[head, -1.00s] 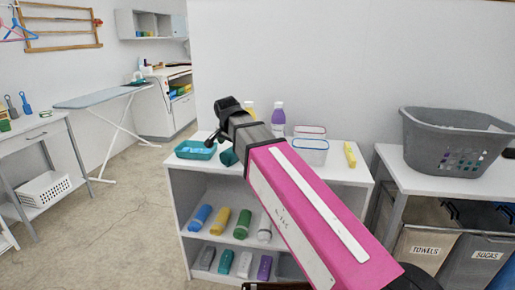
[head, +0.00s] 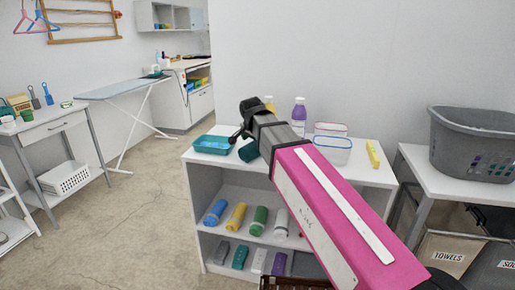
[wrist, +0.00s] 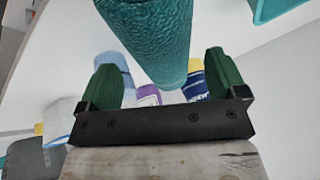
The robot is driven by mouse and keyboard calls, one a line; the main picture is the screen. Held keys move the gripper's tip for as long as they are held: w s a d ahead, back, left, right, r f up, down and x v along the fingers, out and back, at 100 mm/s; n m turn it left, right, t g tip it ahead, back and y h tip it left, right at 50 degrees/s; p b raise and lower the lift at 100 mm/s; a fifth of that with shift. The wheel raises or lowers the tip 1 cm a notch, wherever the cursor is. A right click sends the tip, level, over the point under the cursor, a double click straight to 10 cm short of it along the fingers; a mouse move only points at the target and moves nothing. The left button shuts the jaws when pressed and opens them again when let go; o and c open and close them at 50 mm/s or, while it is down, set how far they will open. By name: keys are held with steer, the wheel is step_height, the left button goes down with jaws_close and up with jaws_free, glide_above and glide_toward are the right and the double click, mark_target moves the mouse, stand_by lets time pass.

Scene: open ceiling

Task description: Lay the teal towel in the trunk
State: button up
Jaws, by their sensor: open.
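The teal towel (head: 249,151) is a rolled, textured cylinder on top of the white shelf unit, partly hidden by my gripper. In the wrist view the rolled towel (wrist: 150,35) reaches in from the top, its near end between my fingers with a gap on each side. My gripper (head: 238,136) is open at the towel; its green fingers also show in the wrist view (wrist: 165,75). I cannot make out a trunk for certain; only a dark brown edge (head: 296,284) shows at the bottom of the head view.
A teal tray (head: 211,145) lies left of the towel. A grey laundry basket (head: 470,145) stands on the right table. Open floor (head: 120,220) lies left.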

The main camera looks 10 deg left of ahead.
steer(key=x, duration=0.4)
steer(key=shift+w, duration=0.2)
steer(key=shift+c, duration=0.3)
steer(key=c, duration=0.8)
steer(key=shift+o, duration=0.2)
steer(key=shift+r, duration=0.1)
